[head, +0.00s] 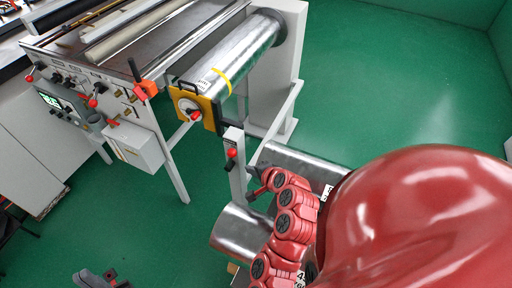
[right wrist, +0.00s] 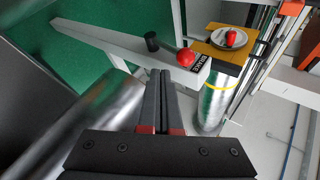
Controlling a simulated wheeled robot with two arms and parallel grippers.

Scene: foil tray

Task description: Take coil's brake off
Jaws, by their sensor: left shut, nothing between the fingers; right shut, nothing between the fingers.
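The coil (head: 232,66) is a shiny metal roll with a yellow band and a yellow end plate (head: 190,101), on the machine's right side. A pale post (head: 236,180) in front of it carries a red ball knob (head: 232,153). In the right wrist view the red ball (right wrist: 186,57) sits beside a label (right wrist: 198,66) that seems to read BRAKE, with a black knob (right wrist: 152,42) nearby. My right gripper (right wrist: 160,75) is shut and empty, pointing toward the post just short of the red ball. My left gripper (head: 100,280) is shut and empty at the bottom left, far from the post.
Two more metal rolls (head: 300,165) (head: 238,232) lie low around my red right arm. The green floor is clear at the upper right.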

